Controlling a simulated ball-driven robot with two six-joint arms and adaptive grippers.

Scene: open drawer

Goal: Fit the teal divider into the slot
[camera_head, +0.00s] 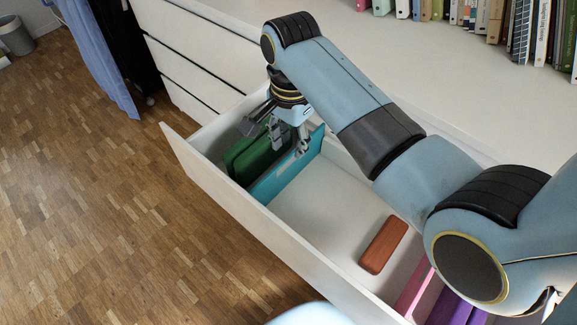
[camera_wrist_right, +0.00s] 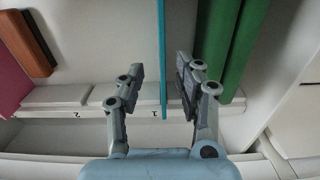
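The teal divider (camera_head: 268,187) stands upright across the open drawer (camera_head: 225,190), beside the green folders (camera_head: 258,150). In the wrist view the teal divider (camera_wrist_right: 163,50) is a thin edge-on strip, its end at the slotted rail (camera_wrist_right: 95,97) near the mark "1". My right gripper (camera_head: 290,140) is over the divider's far part. In the wrist view its fingers (camera_wrist_right: 160,78) are open, one on each side of the divider, with visible gaps. Whether the divider's foot sits in a slot is hidden. My left gripper is not in view.
A red-brown box (camera_head: 384,245) lies on the drawer floor, with pink (camera_head: 413,290) and purple items at the near end. The floor between divider and box is clear. Green folders (camera_wrist_right: 248,40) stand close beside my right finger. Books (camera_head: 470,12) line the top.

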